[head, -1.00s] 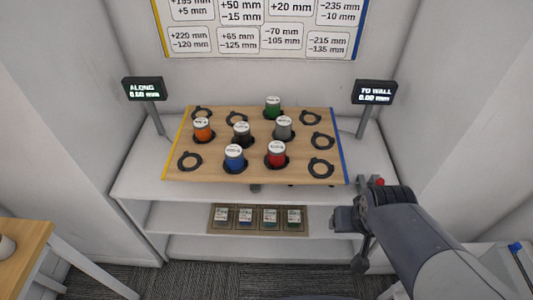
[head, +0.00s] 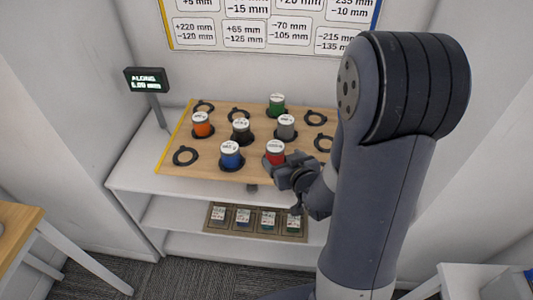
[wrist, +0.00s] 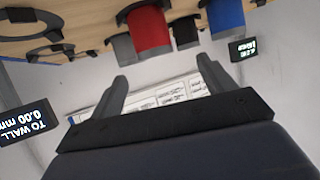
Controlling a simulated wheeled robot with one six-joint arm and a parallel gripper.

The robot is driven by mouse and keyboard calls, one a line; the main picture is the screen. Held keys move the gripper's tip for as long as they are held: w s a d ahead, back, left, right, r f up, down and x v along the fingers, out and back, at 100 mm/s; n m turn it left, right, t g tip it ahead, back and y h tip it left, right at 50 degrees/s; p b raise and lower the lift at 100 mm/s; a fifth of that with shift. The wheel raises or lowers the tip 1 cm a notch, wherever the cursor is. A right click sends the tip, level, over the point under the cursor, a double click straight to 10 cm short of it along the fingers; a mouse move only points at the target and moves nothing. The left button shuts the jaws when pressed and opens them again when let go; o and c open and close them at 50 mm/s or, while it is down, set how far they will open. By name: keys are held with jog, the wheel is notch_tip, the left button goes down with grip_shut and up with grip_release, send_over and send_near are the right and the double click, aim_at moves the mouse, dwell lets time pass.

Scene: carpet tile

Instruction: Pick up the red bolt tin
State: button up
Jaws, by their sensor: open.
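The red bolt tin (head: 275,158) stands upright with a white lid in the front row of the wooden board, right of the blue tin. In the wrist view, which is upside down, the red tin (wrist: 150,32) shows at the top, just beyond my fingertips. My gripper (head: 278,170) is at the near right side of the red tin and hides part of its lower body in the head view. In the wrist view my gripper (wrist: 162,70) has its two fingers spread apart with nothing between them. I cannot tell whether a finger touches the tin.
Close by on the board (head: 212,169) stand blue (head: 231,157), black (head: 240,133), grey (head: 285,129), orange (head: 201,127) and green tins (head: 277,104). Empty black rings (head: 185,156) lie on its left. A display (head: 147,80) stands at the back left. My arm hides the right side.

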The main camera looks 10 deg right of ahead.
aim_at(277, 148)
jog(key=x, duration=0.5)
jog(key=shift+w, duration=0.25)
jog(key=shift+d+p+x, duration=0.2)
jog(key=shift+p+x, duration=0.2)
jog(key=shift+x, duration=0.9)
jog(key=shift+d+p+x, duration=0.15)
jog(key=shift+p+x, duration=0.25)
jog(key=shift+x, duration=0.9)
jog(key=c, duration=1.3)
